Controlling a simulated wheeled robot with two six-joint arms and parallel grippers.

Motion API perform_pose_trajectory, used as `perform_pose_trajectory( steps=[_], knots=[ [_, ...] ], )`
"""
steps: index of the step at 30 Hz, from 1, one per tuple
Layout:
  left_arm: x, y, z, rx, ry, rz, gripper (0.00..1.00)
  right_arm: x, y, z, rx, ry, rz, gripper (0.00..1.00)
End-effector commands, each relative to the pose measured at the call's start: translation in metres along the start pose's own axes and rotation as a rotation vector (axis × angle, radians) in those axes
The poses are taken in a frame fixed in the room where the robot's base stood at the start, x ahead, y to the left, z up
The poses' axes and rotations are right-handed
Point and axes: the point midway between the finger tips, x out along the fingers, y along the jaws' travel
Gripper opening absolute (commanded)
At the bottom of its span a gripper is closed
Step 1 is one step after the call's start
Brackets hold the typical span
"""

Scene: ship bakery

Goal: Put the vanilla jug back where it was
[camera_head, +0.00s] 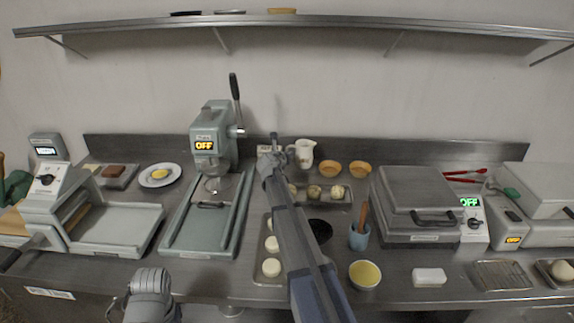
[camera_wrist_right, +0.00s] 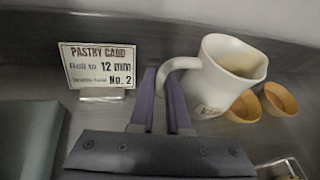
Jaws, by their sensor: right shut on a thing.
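The vanilla jug is a cream-white jug (camera_head: 305,154) with a small label, at the back of the counter near the backsplash. It also shows in the right wrist view (camera_wrist_right: 226,75), with its handle on the left. My right gripper (camera_head: 274,146) reaches to the left of the jug. In the right wrist view its fingers (camera_wrist_right: 166,92) are shut on the jug's handle. The jug looks upright; I cannot tell whether its base touches the counter. Of my left arm only a grey part shows at the bottom left; no fingers are visible.
A pastry card (camera_wrist_right: 98,66) stands left of the jug. Two orange-brown bowls (camera_head: 330,168) (camera_head: 360,169) stand close to its right. A tray of dough pieces (camera_head: 338,204) lies in front. A green press (camera_head: 210,135) stands left and a grey hot-plate machine (camera_head: 418,195) right.

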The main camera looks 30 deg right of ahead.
Motion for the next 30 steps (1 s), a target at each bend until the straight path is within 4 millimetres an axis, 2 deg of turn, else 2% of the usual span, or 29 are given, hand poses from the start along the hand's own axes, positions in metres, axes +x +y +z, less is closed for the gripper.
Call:
perform_pose_trajectory(
  steps=[1,6,20,21,28,30],
  knots=[
    [0.011,0.001,-0.001,0.000,0.000,0.000,0.00,0.004,0.001,-0.010,-0.001,-0.001,0.000,0.00],
    [0.030,0.003,-0.002,0.000,0.000,0.000,0.00,0.011,0.004,-0.028,-0.001,-0.001,0.000,0.00],
    [0.034,0.003,-0.002,0.000,0.000,0.000,0.00,0.013,0.004,-0.031,-0.001,-0.001,0.000,0.00],
    [0.032,0.003,-0.002,0.000,0.000,0.000,0.00,0.012,0.004,-0.030,0.000,0.000,0.000,0.18],
    [0.032,0.003,-0.002,0.000,0.000,0.000,0.00,0.012,0.004,-0.030,0.000,0.000,0.000,0.43],
    [0.032,0.003,-0.002,0.000,0.000,0.000,0.00,0.012,0.004,-0.030,0.000,0.000,0.000,0.45]
  ],
)
